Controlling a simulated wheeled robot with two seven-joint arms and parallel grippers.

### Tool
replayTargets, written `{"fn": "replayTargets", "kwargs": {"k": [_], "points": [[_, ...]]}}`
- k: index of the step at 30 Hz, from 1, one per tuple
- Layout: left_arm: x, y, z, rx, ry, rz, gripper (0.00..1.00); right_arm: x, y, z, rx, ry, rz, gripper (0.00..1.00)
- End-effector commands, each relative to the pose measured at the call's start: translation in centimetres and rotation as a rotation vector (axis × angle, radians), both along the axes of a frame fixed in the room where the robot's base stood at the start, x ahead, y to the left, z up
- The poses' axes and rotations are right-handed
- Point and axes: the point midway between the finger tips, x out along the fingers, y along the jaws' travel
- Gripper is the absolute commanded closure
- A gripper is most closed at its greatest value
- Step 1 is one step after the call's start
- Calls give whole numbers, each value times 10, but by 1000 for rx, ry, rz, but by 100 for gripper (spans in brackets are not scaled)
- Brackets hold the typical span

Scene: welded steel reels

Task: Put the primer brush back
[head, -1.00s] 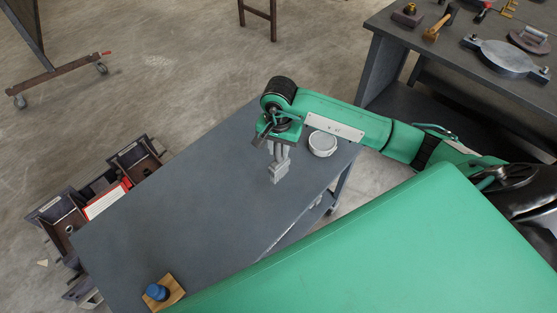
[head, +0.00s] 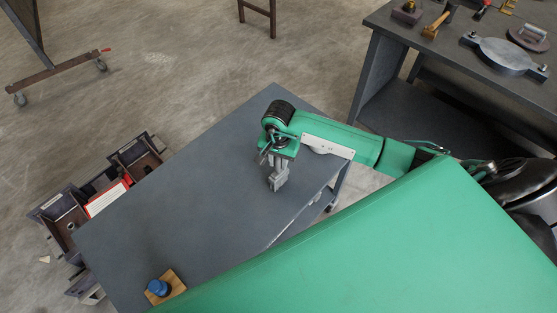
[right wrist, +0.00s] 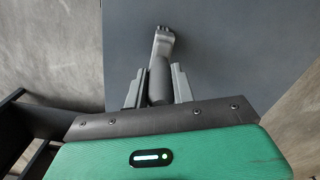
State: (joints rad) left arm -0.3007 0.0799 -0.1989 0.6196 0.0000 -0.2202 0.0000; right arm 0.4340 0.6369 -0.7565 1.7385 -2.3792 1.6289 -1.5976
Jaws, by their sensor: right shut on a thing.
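My right gripper (head: 277,172) is over the grey table (head: 200,190), toward its far right part. In the right wrist view its two grey fingers (right wrist: 158,86) are shut on a grey thing (right wrist: 162,46), seemingly the primer brush, with a dark round handle between the fingers and a paler, angled end beyond them. In the head view the lower end of this thing (head: 278,185) hangs close over the tabletop; I cannot tell whether it touches. The white round tin is almost wholly hidden behind my right arm. My left gripper is not in view.
A blue pot (head: 158,287) sits on a wooden block (head: 174,283) at the table's near left corner. Bins (head: 70,222) stand on the floor at left. A workbench (head: 455,75) with tools is at the upper right. The table's middle is clear.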

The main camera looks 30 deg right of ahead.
Motion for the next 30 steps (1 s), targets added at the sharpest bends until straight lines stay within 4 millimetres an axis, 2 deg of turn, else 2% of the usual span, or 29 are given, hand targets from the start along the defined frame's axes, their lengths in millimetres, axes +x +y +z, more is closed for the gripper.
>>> {"fn": "replayTargets", "kwargs": {"k": [1, 3, 4, 12, 16, 17, 30], "points": [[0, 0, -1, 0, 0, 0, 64, 0, 0, 0, 1, -1, 0, 69], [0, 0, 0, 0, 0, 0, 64, 0, 0, 0, 0, 0, 0, 55], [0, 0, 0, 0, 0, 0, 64, 0, 0, 0, 0, 0, 0, 53], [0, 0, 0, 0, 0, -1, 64, 0, 0, 1, 0, 0, 0, 53], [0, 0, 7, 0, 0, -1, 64, 0, 0, 6, -1, 1, 0, 53], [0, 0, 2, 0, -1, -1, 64, 1, -1, 8, -2, -3, 1, 53], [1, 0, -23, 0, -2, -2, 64, 2, -1, 97, -1, -4, 2, 53]]}}
